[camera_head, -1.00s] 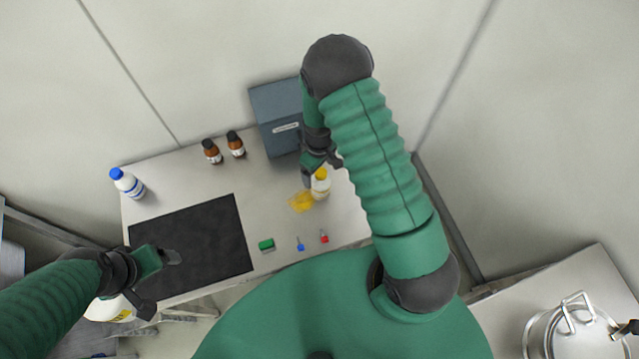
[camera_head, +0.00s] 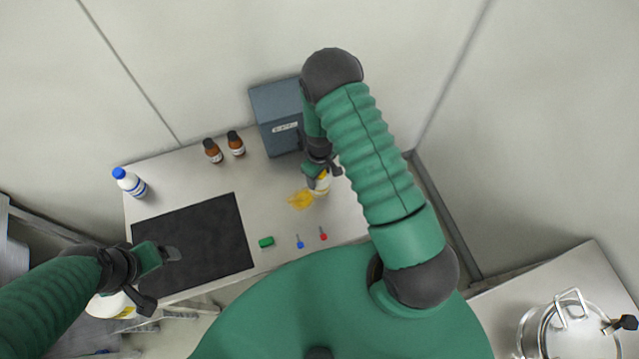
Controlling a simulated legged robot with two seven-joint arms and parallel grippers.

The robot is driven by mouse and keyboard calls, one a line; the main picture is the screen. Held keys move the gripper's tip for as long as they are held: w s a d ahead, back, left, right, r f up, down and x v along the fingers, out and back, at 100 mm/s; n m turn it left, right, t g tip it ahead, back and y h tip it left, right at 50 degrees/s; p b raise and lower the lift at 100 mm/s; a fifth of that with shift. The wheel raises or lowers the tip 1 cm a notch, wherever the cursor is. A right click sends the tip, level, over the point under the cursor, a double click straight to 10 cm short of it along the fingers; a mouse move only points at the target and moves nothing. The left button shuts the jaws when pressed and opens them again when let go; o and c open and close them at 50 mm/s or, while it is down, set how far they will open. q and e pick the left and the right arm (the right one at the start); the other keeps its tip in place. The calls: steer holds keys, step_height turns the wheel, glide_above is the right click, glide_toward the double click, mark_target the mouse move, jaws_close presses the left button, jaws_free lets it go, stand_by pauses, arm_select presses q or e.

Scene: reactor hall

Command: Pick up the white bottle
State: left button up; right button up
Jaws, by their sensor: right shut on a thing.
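A white bottle with a yellow cap (camera_head: 321,186) stands on the table at the right, beside a yellow patch. My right gripper (camera_head: 322,172) is shut on this bottle near its top and hides most of the cap. A second white bottle, with a blue cap (camera_head: 130,183), is at the table's far left, away from both grippers. My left gripper (camera_head: 166,280) is open and empty over the near left corner of the table, by the black mat (camera_head: 195,240).
Two brown bottles (camera_head: 224,147) and a grey-blue box (camera_head: 277,112) stand along the back. The yellow patch (camera_head: 299,199), a green block (camera_head: 266,242), and small blue (camera_head: 300,243) and red (camera_head: 323,235) items lie in front. A metal pot (camera_head: 570,330) is far right.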

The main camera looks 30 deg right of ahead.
jaws_close()
steer(key=shift+w+r, duration=0.1)
